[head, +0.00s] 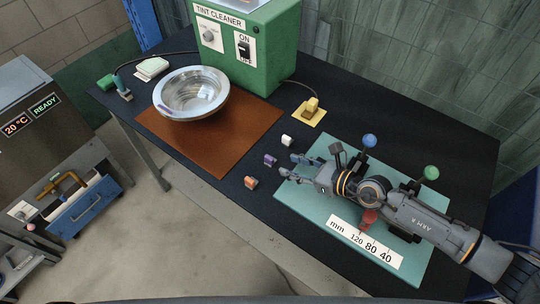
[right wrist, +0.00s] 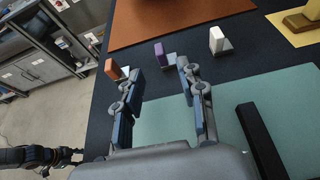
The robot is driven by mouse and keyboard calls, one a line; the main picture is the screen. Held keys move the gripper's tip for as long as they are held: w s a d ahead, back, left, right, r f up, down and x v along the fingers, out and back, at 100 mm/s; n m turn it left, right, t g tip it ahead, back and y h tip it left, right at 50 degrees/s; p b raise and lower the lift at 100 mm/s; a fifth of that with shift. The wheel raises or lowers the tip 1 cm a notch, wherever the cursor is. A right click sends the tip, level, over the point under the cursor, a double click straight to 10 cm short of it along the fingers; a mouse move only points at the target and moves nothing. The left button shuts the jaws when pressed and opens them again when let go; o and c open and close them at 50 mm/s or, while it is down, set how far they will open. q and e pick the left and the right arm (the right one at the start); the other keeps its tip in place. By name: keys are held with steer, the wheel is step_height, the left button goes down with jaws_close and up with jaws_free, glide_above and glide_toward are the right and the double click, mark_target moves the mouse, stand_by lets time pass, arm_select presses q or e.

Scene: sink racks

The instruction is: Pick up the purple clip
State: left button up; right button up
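The purple clip (head: 270,160) lies on the dark tabletop between the brown mat and the teal mat. It also shows in the right wrist view (right wrist: 160,53), just beyond and between my fingertips. My right gripper (head: 299,168) is open and empty over the left edge of the teal mat, pointing at the purple clip and apart from it. An orange clip (head: 251,182) lies nearer the table's front edge, and a white clip (head: 287,141) lies farther back. My left gripper does not show in the head view.
A metal bowl (head: 191,94) stands on the brown mat (head: 224,150), beside a green tint cleaner box (head: 268,60). A yellow block (head: 311,105) sits behind the white clip. The teal mat (head: 313,205) holds blue, green and red knobbed pieces around my right arm.

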mark_target(273, 160)
steer(key=x, duration=0.4)
steer(key=shift+w, duration=0.1)
steer(key=shift+w+a+f, duration=0.2)
steer(key=shift+x, duration=0.85)
steer(key=x, duration=0.3)
steer(key=shift+a+f, duration=0.1)
steer(key=shift+w+a, duration=0.1)
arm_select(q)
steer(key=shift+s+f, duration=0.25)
arm_select(e)
jaws_close()
